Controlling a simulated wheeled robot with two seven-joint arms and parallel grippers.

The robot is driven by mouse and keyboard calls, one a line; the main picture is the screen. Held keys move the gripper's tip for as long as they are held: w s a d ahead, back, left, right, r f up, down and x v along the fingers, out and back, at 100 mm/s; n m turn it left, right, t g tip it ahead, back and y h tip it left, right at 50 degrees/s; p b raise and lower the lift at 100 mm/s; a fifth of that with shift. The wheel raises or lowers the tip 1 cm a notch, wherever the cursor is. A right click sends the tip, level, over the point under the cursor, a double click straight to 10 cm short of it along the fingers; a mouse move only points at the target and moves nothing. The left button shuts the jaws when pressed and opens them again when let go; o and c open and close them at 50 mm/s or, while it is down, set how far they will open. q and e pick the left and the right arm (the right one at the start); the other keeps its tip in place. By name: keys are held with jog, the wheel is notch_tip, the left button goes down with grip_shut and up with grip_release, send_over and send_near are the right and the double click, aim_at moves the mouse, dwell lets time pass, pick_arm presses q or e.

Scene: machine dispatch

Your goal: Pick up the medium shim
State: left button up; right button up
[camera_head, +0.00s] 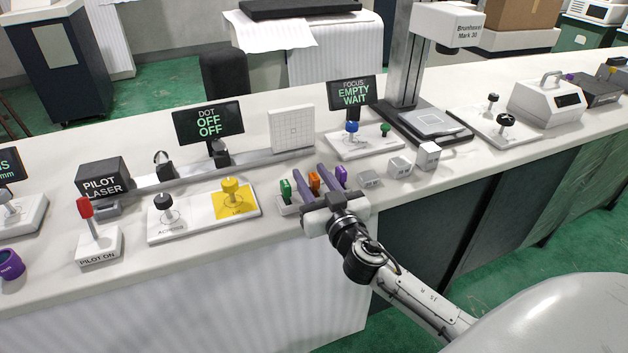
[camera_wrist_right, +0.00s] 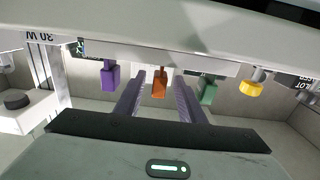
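Three upright coloured shims stand in a row on a small light holder (camera_head: 287,209): a green one (camera_head: 286,190), an orange one (camera_head: 314,182) and a purple one (camera_head: 341,175). Orange is in the middle, but no size marking is readable, so I cannot tell which is the medium shim. My right gripper (camera_head: 308,170) is open, its purple fingers on either side of the orange shim. In the right wrist view the orange shim (camera_wrist_right: 160,84) is between the fingers (camera_wrist_right: 160,92), with visible gaps on both sides. The purple (camera_wrist_right: 110,75) and green (camera_wrist_right: 208,91) shims are outside the fingers. My left gripper is not in view.
Small grey blocks (camera_head: 370,178) stand right of the holder. A yellow knob plate (camera_head: 246,203) is to its left. A rail with a white grid target (camera_head: 292,129) runs behind. The bench front edge is close below the gripper.

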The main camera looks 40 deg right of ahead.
aim_at(312, 174)
jog(key=x, duration=0.3)
jog(key=shift+w+d, duration=0.1)
jog(key=shift+d, duration=0.05)
jog(key=shift+c, duration=0.4)
grip_shut()
jog(key=shift+r, duration=0.15)
